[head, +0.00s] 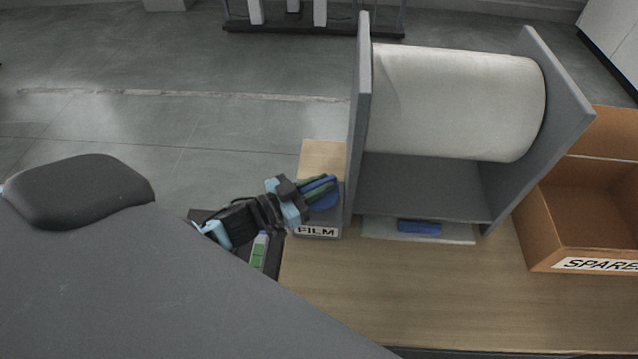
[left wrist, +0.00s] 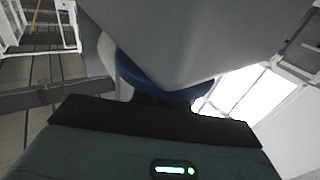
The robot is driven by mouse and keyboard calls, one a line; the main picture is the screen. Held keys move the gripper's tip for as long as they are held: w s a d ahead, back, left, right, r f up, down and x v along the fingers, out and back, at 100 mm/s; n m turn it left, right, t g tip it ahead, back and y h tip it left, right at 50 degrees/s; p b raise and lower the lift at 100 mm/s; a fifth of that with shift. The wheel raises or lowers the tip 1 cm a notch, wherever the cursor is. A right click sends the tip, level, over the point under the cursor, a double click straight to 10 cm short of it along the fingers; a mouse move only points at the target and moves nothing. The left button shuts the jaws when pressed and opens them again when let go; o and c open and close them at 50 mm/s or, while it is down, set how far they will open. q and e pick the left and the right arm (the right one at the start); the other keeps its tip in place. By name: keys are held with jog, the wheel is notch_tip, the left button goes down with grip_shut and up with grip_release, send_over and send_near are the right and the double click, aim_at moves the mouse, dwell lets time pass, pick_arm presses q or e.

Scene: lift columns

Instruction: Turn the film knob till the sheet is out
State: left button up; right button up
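The film knob (head: 327,199) is blue and sits on the left side of the grey film stand, above the FILM label. My left gripper (head: 316,188) is at the knob, its fingers closed on it; the fingers partly hide it. In the left wrist view the blue knob (left wrist: 150,85) shows close in front, partly behind a grey surface. The white film roll (head: 455,100) lies between the stand's two side walls. A pale sheet (head: 377,230) lies flat at the stand's front foot, with a blue piece (head: 418,227) on it. My right gripper is not in view.
The grey stand (head: 425,188) is on a wooden table (head: 400,300). An open cardboard box (head: 585,230) labelled SPARES or similar stands to the right, its label cut off by the frame. The table front is clear. A dark tray with a green-labelled item (head: 259,250) shows left of the table.

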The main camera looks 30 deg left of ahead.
pick_arm(q)
grip_shut()
